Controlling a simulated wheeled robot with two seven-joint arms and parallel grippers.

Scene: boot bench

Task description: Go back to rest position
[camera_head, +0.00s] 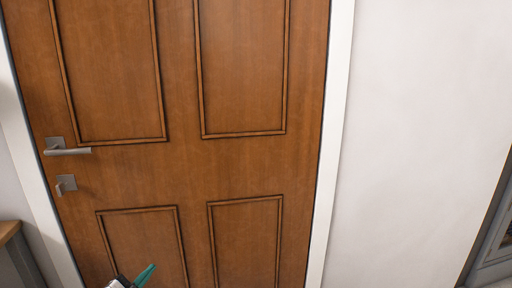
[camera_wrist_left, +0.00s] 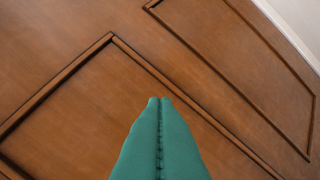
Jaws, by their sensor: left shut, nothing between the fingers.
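My left gripper (camera_head: 146,274) shows at the bottom edge of the head view, with a green fingertip in front of the lower part of a brown wooden door (camera_head: 183,172). In the left wrist view the two green fingers of this gripper (camera_wrist_left: 159,100) are pressed together along their length, with nothing between them. The panelled door (camera_wrist_left: 215,70) fills most of that view behind the fingers. I cannot tell the gap between fingertips and door. My right gripper is in neither view.
The shut door has a metal lever handle (camera_head: 68,147) and a smaller lock fitting (camera_head: 66,185) on its left. A white frame (camera_head: 334,130) and bare white wall (camera_head: 420,130) lie to the right. A wooden-topped piece of furniture (camera_head: 9,231) stands at lower left, a grey-framed object (camera_head: 495,245) at lower right.

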